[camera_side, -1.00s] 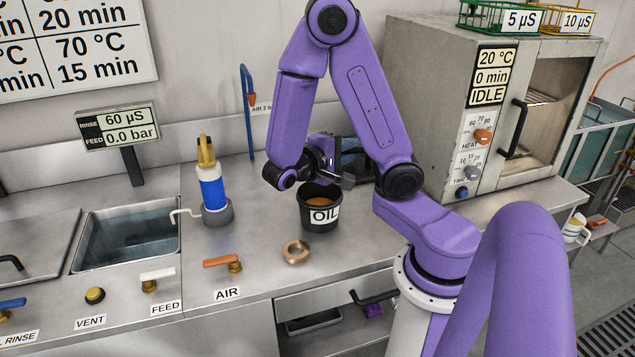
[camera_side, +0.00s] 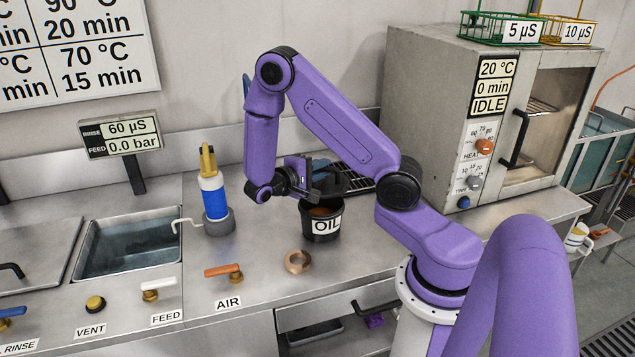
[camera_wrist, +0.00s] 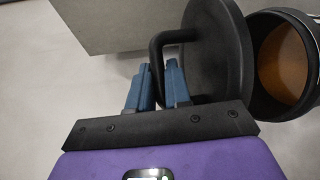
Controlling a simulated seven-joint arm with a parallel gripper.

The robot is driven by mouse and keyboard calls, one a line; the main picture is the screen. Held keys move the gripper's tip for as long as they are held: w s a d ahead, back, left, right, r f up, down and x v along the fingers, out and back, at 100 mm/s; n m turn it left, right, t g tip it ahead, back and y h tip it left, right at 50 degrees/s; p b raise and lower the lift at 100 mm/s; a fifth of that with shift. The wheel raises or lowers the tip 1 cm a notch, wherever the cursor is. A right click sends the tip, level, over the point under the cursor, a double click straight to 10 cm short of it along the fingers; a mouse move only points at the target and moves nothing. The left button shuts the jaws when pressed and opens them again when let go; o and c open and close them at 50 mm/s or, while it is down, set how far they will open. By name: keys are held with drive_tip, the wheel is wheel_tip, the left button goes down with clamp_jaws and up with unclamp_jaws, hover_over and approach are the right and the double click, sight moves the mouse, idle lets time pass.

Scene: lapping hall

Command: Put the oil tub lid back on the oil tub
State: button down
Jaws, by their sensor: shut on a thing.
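The oil tub (camera_side: 325,228) is a black tub labelled OIL, standing upright on the steel counter with brown oil inside. Its open mouth also shows at the right of the wrist view (camera_wrist: 292,58). My gripper (camera_wrist: 162,80) is shut on the handle of the oil tub lid (camera_wrist: 215,50), a dark round disc with a bent bar handle. In the wrist view the lid is beside the tub mouth and overlaps its edge. In the side view my gripper (camera_side: 312,180) is just above and behind the tub; the lid is hard to tell from the dark fingers there.
A copper-coloured ring (camera_side: 297,262) lies on the counter in front of the tub. A blue-and-white bottle (camera_side: 214,195) stands to the left. A dark rack (camera_side: 362,184) lies behind the tub, and the oven (camera_side: 440,120) stands at the right.

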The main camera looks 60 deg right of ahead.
sight(317, 184)
drive_tip(key=shift+w+d+f, duration=0.3)
drive_tip(key=shift+w+f, duration=0.2)
drive_tip(key=shift+f, duration=0.25)
drive_tip(key=shift+w+f, duration=0.1)
drive_tip(key=shift+f, duration=1.55)
drive_tip(key=shift+f, duration=0.6)
drive_tip(key=c, duration=1.1)
unclamp_jaws()
drive_tip(key=shift+r, duration=0.2)
